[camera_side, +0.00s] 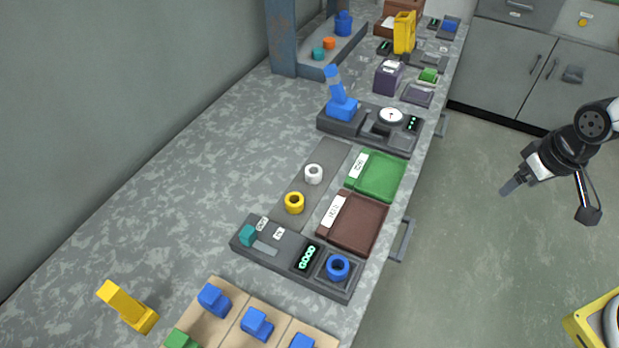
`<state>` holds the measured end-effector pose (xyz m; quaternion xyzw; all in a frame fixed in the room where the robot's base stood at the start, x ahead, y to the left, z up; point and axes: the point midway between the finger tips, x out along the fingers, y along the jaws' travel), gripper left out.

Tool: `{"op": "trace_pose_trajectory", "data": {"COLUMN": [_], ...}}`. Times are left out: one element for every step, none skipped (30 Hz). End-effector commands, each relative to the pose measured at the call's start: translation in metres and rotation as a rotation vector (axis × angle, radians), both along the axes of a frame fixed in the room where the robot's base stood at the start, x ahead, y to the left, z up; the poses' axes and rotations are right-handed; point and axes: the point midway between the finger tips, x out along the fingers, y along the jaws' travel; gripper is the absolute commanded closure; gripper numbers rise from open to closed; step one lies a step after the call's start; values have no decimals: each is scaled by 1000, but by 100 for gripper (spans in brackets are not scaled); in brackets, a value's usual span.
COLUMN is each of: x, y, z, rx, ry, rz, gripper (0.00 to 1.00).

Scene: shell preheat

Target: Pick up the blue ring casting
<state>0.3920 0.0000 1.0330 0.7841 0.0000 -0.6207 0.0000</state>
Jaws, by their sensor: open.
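The blue ring casting (337,267) sits in a square recess at the right end of a dark grey device (277,249) on the bench. My gripper (549,200) is at the right of the view, over the floor beyond the bench edge. It is open and empty, and well apart from the blue ring. A yellow ring (294,203) and a white ring (313,174) stand on a grey strip (327,172) behind the device.
A brown tray (353,223) and a green tray (376,176) lie behind the blue ring. A dial station (372,128) stands farther back. Blocks on a tan board (229,329) and a yellow object (128,306) are in front. The bench's left part is clear.

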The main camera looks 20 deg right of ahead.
Motion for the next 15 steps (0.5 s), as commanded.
{"op": "trace_pose_trajectory", "data": {"x": [0,0,0,0,0,0,0,0,0,0,0,0,1,2,3], "y": [0,0,0,0,0,0,0,0,0,0,0,0,1,2,4], "z": [0,0,0,0,0,0,0,0,0,0,0,0,0,0,0], "rx": [0,0,0,0,0,0,0,0,0,0,0,-1,-1,-2,-4], "ry": [0,0,0,0,0,0,0,0,0,0,0,0,1,1,3], "rz": [0,0,0,0,0,0,0,0,0,0,0,3,7,14,28], "gripper": [18,18,18,8,0,0,0,0,0,0,0,0,0,0,0]}}
